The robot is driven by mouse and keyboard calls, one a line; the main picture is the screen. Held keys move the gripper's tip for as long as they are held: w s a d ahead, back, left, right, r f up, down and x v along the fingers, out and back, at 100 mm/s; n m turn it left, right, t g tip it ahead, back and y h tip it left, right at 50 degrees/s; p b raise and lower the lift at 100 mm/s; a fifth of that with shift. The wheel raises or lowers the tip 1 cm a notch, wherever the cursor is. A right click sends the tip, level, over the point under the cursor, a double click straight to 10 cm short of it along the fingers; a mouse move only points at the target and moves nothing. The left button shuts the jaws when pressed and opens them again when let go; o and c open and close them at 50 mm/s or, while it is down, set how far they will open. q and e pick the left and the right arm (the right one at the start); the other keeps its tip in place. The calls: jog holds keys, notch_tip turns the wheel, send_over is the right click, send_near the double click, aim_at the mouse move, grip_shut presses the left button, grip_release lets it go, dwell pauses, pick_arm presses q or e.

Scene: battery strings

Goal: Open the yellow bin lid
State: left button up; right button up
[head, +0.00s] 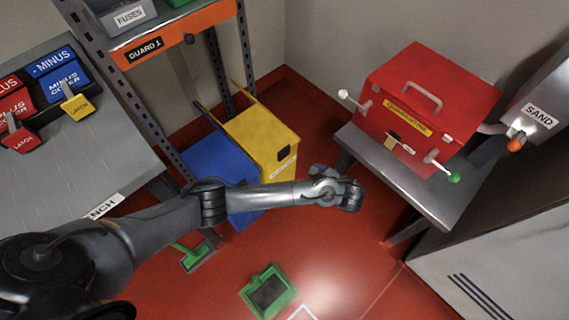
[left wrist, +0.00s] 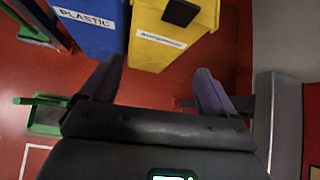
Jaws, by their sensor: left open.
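The yellow bin (head: 262,131) stands on the red floor under the rack, beside the blue bin (head: 212,163). Its flat yellow top looks closed, with a dark patch (head: 284,152) on its front face. In the left wrist view, the yellow bin (left wrist: 160,55) shows a white label and the dark patch (left wrist: 181,12) near the upper edge. My left gripper (head: 345,190) is to the right of and in front of the bin, apart from it. In the left wrist view, my left gripper (left wrist: 159,68) has its fingers spread and nothing between them. My right gripper is not in view.
A red box (head: 430,100) with handles sits on a metal stand (head: 437,190) to the right. A grey bench (head: 60,165) and rack post (head: 130,100) are at left. A green-framed floor piece (head: 268,292) lies in front. Open red floor surrounds my gripper.

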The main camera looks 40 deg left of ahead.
aim_at(285, 152)
pick_arm(q)
jog(key=w+a+f+y+b, duration=0.1)
jog(key=w+a+f+b, duration=0.1)
jog(key=a+b, duration=0.2)
jog(key=w+a+f+y+b, duration=0.1)
jog(key=w+a+f+b, duration=0.1)
jog(key=a+b, duration=0.3)
jog(key=w+a+f+m+y+b, duration=0.1)
jog(key=w+a+f+y+b, duration=0.1)
jog(key=a+b, duration=0.2)
jog(key=shift+a+f+b, duration=0.2)
jog(key=shift+f+b, duration=0.2)
jog(key=shift+b, duration=0.05)
jog(key=shift+b+x, duration=0.65)
jog(key=shift+x, duration=0.6)
jog(key=shift+a+r, duration=0.15)
jog(key=shift+r, duration=0.05)
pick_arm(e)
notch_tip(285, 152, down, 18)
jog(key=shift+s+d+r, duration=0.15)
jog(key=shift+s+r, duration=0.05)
